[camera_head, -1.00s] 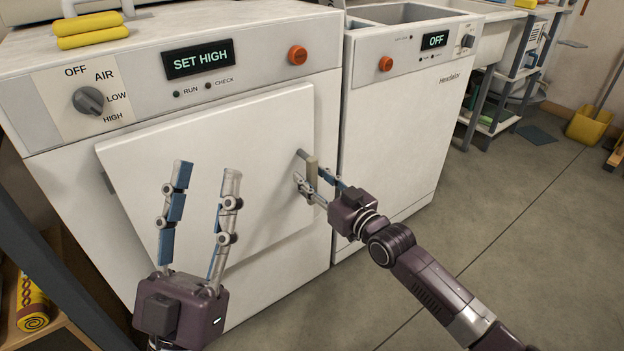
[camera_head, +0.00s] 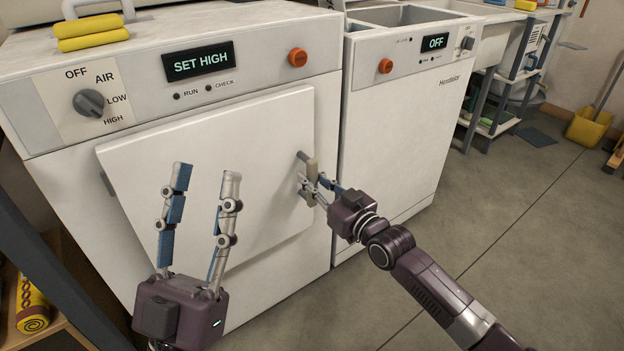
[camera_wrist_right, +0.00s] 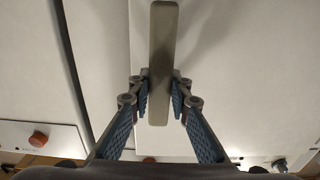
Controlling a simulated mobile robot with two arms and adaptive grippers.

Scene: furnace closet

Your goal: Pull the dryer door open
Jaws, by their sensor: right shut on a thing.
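The dryer (camera_head: 60,185) is the white machine at the left, with a "SET HIGH" display. Its door (camera_head: 235,140) is a white panel on the front that looks shut or nearly so. The door handle (camera_head: 312,170) is a short beige bar at the door's right edge; it also shows in the right wrist view (camera_wrist_right: 158,50). My right gripper (camera_head: 318,184) is shut on the handle, one finger on each side of it in the right wrist view (camera_wrist_right: 160,98). My left gripper (camera_head: 205,172) is open and empty, fingers up, in front of the door's lower left.
A second white machine (camera_head: 395,150) with an "OFF" display stands right beside the dryer. A dark post (camera_head: 50,270) and a shelf with a yellow roll (camera_head: 30,305) are at the lower left. The floor (camera_head: 500,240) at the right is mostly clear.

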